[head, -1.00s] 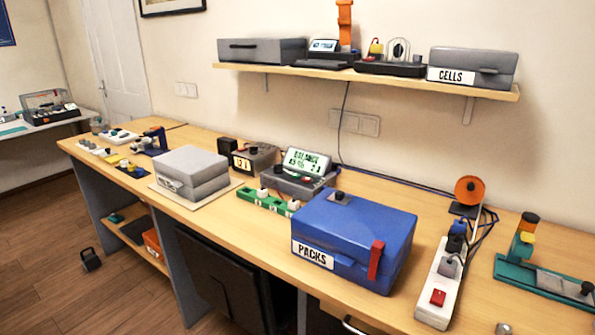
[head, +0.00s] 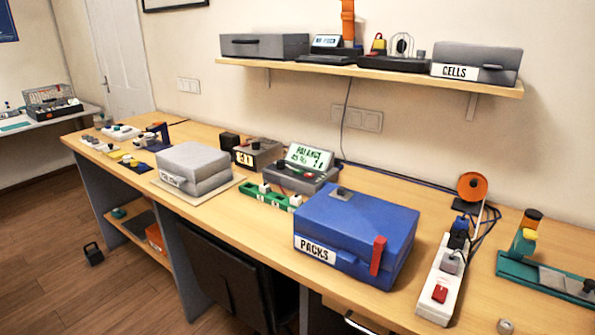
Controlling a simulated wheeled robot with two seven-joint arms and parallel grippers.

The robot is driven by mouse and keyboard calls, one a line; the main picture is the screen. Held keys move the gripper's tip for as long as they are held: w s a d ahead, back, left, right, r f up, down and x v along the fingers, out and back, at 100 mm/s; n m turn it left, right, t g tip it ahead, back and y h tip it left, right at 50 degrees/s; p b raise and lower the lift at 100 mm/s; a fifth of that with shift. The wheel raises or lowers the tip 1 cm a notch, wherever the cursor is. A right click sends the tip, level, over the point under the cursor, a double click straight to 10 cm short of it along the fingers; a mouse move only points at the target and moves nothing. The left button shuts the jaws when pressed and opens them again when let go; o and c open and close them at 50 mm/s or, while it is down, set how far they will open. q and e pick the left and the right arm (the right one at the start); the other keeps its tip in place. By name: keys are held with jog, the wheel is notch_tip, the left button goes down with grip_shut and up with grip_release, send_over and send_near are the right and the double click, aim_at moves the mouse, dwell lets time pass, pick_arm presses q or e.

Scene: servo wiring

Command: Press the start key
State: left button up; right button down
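A grey charger (head: 300,168) with a lit green display reading "BALANCE" stands on the bench behind the blue PACKS box. Small keys or knobs show on its front, but they are too small for me to tell which is the start key. A green strip (head: 268,196) with white plugs or blocks lies in front of it. A second grey unit (head: 258,153) with a small yellowish display stands to its left. Neither of my grippers is in view.
The blue PACKS box (head: 352,228) with a red latch stands right of the charger. A closed grey case (head: 195,165) sits to the left. A white power strip (head: 440,280) with a red switch lies right. The shelf (head: 380,72) overhead holds cases and devices.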

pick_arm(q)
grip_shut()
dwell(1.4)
